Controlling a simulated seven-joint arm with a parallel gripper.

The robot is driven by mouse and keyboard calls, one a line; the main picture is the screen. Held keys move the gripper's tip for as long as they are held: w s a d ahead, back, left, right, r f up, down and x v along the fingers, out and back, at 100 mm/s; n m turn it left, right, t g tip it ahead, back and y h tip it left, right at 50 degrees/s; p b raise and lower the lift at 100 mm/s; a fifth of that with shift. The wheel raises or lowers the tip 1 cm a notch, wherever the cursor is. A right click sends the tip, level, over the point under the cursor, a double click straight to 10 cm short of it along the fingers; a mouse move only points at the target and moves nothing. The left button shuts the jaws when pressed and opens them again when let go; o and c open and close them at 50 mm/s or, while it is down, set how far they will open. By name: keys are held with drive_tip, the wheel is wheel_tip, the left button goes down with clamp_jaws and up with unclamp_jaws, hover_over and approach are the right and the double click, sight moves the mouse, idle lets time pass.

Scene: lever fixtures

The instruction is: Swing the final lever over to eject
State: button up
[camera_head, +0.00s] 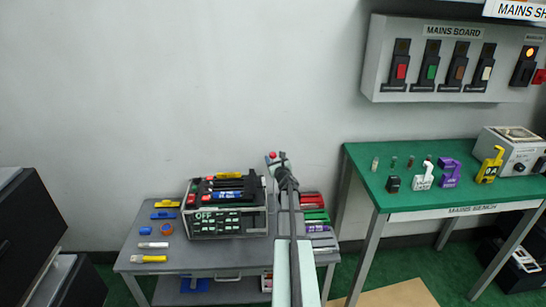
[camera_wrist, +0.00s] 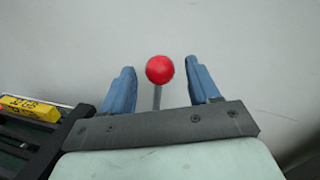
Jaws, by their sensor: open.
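A lever with a red ball knob (camera_wrist: 160,69) on a thin grey rod stands between the two blue fingers of my gripper (camera_wrist: 160,64) in the wrist view. My gripper is open, with a gap on each side of the knob. In the head view a small red ball (camera_head: 271,156) shows at the far end of my arm, and the lever's base is hidden behind the arm. The dark lever box (camera_head: 228,222), marked OFF, stands just left of my arm, with coloured handles on its top. I cannot read an eject mark.
The grey bench (camera_head: 150,262) holds several coloured items at the left and coloured strips (camera_head: 315,215) right of my arm. A yellow labelled piece (camera_wrist: 30,107) lies left of my gripper in the wrist view. A green table (camera_head: 400,200) and the mains board (camera_head: 450,58) are at the right.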

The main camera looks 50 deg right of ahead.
drive_tip(key=shift+x, duration=1.4)
clamp_jaws()
